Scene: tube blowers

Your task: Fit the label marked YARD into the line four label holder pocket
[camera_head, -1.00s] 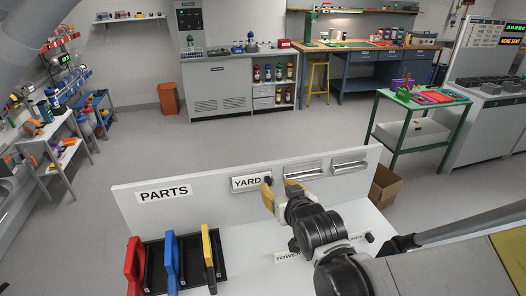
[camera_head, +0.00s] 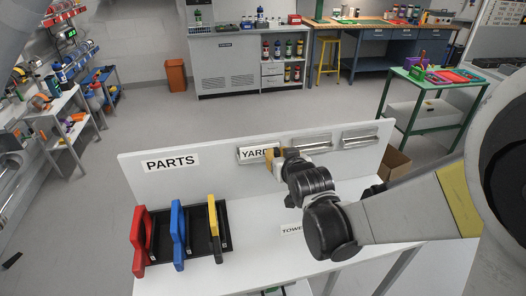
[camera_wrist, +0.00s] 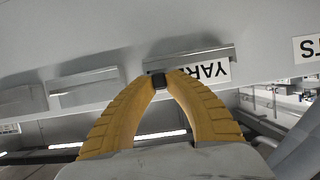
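The white YARD label (camera_head: 254,154) is at the leftmost metal holder pocket (camera_wrist: 190,54) on the upright white panel. It also shows upside down in the wrist view (camera_wrist: 209,71), with the pocket's metal lip along its edge. My gripper (camera_head: 279,156) is at the label's right end in the head view. In the wrist view its two yellow fingers (camera_wrist: 158,84) close on the label's small black tab (camera_wrist: 158,81). The fingers hide part of the label. Two more pockets, a middle one (camera_head: 311,143) and a right one (camera_head: 360,136), show no label. No line numbers are readable.
A TOWER label (camera_head: 292,230) lies on the white bench top (camera_head: 262,248), partly hidden by my arm. A black rack (camera_head: 197,244) with red, blue and yellow handled items stands at left, below the PARTS sign (camera_head: 171,163). A cardboard box (camera_head: 396,166) is beyond the panel's right end.

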